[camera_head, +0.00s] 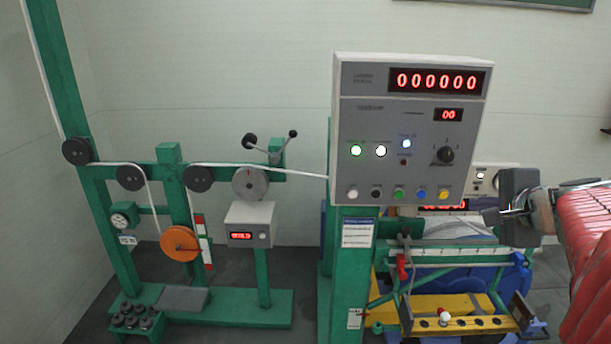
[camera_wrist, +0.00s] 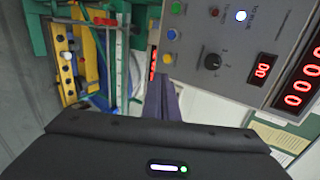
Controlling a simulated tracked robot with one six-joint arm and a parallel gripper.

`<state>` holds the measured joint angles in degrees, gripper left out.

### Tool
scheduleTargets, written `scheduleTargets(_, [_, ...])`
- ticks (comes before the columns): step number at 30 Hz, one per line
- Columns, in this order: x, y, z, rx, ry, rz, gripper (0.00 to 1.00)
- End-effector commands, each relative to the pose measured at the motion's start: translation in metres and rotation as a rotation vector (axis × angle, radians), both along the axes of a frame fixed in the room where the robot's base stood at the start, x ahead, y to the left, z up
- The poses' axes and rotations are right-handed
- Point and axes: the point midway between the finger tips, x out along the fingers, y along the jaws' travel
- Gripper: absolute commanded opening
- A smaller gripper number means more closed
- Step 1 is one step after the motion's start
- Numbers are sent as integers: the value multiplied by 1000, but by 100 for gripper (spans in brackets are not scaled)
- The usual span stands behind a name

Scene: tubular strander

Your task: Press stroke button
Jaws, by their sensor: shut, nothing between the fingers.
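The grey control panel (camera_head: 410,120) stands right of centre in the head view. Along its lower edge sit a white button (camera_head: 352,192), a black button (camera_head: 376,192), a green button (camera_head: 398,193), a blue button (camera_head: 420,193) and a yellow button (camera_head: 443,193). Their labels are too small to read, so I cannot tell which is the stroke button. My gripper (camera_head: 488,216) is right of the panel, shut and empty, apart from the buttons. In the wrist view its fingers (camera_wrist: 160,92) point toward the panel's lower edge, where the blue button (camera_wrist: 172,34) shows.
A rotary knob (camera_head: 445,155) and lit lamps are on the panel face. A second meter box (camera_head: 485,178) stands behind it. Below are a yellow bar with holes (camera_head: 465,324) and a red clamp (camera_head: 402,267). Green frames with pulleys (camera_head: 198,178) stand left.

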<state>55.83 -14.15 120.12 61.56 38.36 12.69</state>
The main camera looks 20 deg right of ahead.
Motion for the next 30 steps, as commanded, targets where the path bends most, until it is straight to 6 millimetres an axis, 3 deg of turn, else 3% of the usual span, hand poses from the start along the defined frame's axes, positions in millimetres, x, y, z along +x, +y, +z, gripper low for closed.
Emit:
scheduleTargets(11, [12,-1,-6,-1,1,6,0])
scheduleTargets(30, [79,-19,-47,1,2,9,0])
